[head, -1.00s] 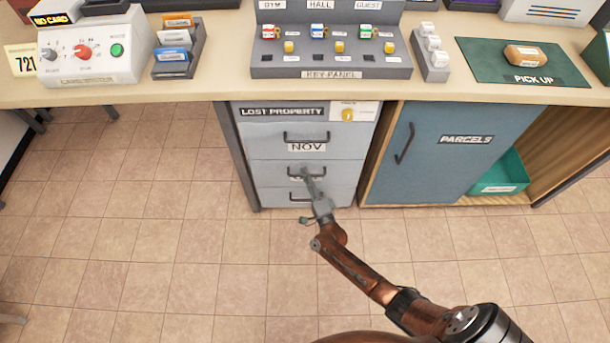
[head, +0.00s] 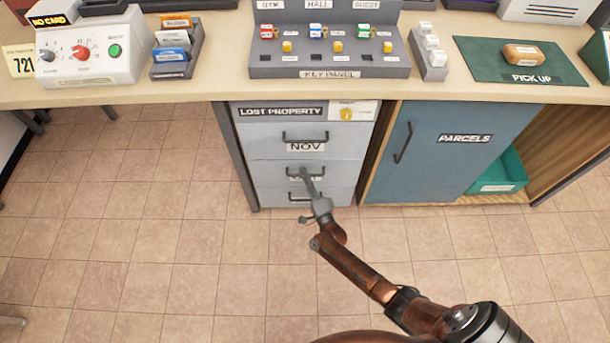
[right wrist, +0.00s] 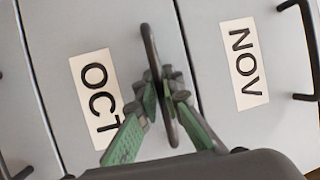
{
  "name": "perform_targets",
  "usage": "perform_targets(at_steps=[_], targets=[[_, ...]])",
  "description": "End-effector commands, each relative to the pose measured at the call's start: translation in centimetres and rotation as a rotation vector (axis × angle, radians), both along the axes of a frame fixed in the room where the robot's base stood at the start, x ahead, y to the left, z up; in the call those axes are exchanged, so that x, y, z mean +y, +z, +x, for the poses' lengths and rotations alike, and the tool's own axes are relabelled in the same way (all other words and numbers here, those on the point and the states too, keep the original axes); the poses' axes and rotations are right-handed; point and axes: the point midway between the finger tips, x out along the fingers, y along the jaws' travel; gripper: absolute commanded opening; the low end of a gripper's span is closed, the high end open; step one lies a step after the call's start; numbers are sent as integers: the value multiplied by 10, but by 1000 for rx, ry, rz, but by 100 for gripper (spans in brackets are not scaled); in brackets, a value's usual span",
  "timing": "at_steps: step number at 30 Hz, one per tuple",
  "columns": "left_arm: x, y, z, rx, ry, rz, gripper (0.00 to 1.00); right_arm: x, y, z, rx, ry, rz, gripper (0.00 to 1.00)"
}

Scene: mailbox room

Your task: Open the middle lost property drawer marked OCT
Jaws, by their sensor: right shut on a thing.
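The lost property cabinet (head: 243,142) stands under the counter with stacked grey drawers. The top drawer is marked NOV (head: 306,147). The middle drawer shows its OCT label (right wrist: 96,92) in the right wrist view; in the head view my gripper partly covers that label. The middle drawer's dark bar handle (right wrist: 150,48) runs between the fingers of my right gripper (right wrist: 164,95), which is shut on it. In the head view my right gripper (head: 307,180) reaches the handle from below. The drawers look flush with the cabinet front. My left gripper is not in view.
A lower drawer handle (head: 303,196) lies just below my gripper. A blue PARCELS door (head: 425,150) is to the right. The tiled floor (head: 215,250) in front is clear.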

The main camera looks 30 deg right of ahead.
Motion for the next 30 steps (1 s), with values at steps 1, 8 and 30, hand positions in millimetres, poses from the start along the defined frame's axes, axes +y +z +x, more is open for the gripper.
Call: perform_targets(at_steps=[1, 8, 30], targets=[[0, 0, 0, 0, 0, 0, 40, 0, -1, -1, 2, 0, 0, 0], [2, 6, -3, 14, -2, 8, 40, 6, 0, -11, 3, -1, 3, 0], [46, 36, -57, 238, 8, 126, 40, 91, 0, -150, 4, -1, 3, 0]])
